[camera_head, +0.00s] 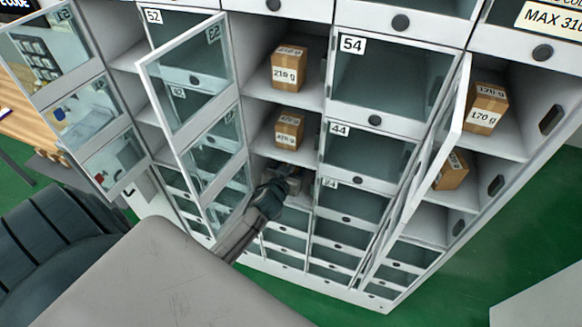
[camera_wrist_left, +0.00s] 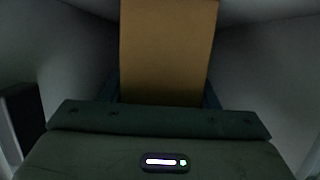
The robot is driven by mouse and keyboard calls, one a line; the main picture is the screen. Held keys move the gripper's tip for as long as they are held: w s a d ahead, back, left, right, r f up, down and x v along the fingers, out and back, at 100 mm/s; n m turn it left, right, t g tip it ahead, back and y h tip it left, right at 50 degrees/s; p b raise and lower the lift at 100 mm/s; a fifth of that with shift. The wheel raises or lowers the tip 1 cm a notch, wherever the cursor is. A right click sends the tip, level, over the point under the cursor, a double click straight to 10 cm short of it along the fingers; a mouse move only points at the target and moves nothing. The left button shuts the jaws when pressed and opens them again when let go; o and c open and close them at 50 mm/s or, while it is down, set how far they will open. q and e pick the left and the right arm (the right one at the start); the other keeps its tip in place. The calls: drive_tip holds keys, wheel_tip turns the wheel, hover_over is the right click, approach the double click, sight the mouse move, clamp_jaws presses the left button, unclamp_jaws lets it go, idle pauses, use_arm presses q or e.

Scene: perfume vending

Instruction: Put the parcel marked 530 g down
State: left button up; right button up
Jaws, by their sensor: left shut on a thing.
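My left gripper (camera_head: 283,182) reaches into an open locker compartment in the middle column, below the two labelled parcels. In the left wrist view a plain brown parcel (camera_wrist_left: 167,52) stands between its fingers, and the gripper is shut on it. No mark on this parcel is readable. In the head view the held parcel is mostly hidden by the gripper and the compartment's shadow. The compartment's pale walls (camera_wrist_left: 265,75) rise on both sides of the parcel, with some gap. Whether the parcel touches the shelf cannot be told. My right gripper is not in view.
Above are a 210 g parcel (camera_head: 288,69) and another parcel (camera_head: 288,130) with a hard-to-read label. A 170 g parcel (camera_head: 486,108) and one more (camera_head: 451,171) sit at right. Open glass doors stick out at left (camera_head: 187,75) and right (camera_head: 432,150).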

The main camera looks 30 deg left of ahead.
use_arm(q)
drive_tip(key=o, duration=1.4)
drive_tip(key=shift+s, duration=0.1)
